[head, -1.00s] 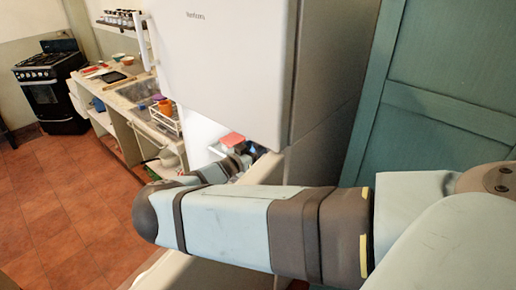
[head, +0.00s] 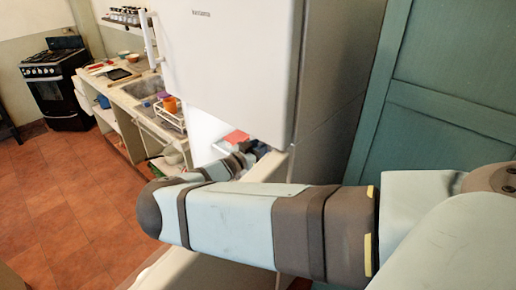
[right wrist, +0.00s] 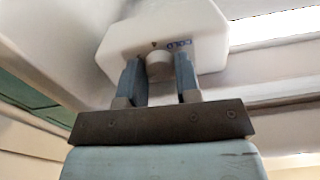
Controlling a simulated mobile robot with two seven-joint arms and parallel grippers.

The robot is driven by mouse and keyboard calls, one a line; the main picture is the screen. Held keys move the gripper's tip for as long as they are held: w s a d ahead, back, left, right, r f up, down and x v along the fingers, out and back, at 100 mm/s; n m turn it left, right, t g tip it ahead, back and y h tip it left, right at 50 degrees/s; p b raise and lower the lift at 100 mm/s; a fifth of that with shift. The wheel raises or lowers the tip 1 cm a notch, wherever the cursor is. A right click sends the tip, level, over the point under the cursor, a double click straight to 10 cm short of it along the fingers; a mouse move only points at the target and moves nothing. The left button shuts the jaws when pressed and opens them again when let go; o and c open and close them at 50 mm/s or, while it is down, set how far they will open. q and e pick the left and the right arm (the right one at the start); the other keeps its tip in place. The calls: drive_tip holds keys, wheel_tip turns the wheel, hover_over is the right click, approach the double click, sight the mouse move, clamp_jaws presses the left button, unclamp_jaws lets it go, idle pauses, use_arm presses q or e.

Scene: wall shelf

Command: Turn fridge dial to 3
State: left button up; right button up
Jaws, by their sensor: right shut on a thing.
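The white fridge (head: 235,65) stands in the middle of the head view with its door open. In the right wrist view, the round fridge dial (right wrist: 159,67) sits on a white control housing (right wrist: 200,25), with small dark and blue marks beside it. My right gripper (right wrist: 158,75) has one finger on each side of the dial and is shut on it. In the head view my right forearm reaches across the open fridge, and the gripper is mostly hidden behind it. The dial is not visible there, and its setting cannot be read. My left gripper is out of view.
A teal cabinet (head: 450,75) stands close to the right of the fridge. On the left are a counter with a sink (head: 145,88) and a black stove (head: 60,85). The tiled floor (head: 70,200) in front is clear. A red item (head: 236,138) lies inside the fridge.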

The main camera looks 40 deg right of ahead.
drive_tip(key=m, duration=1)
drive_tip(key=shift+w+m, duration=0.1)
drive_tip(key=shift+m, duration=0.3)
drive_tip(key=shift+r, duration=0.1)
idle(0.3)
drive_tip(key=o, duration=0.9)
drive_tip(key=shift+d, duration=0.1)
drive_tip(key=shift+r, duration=0.1)
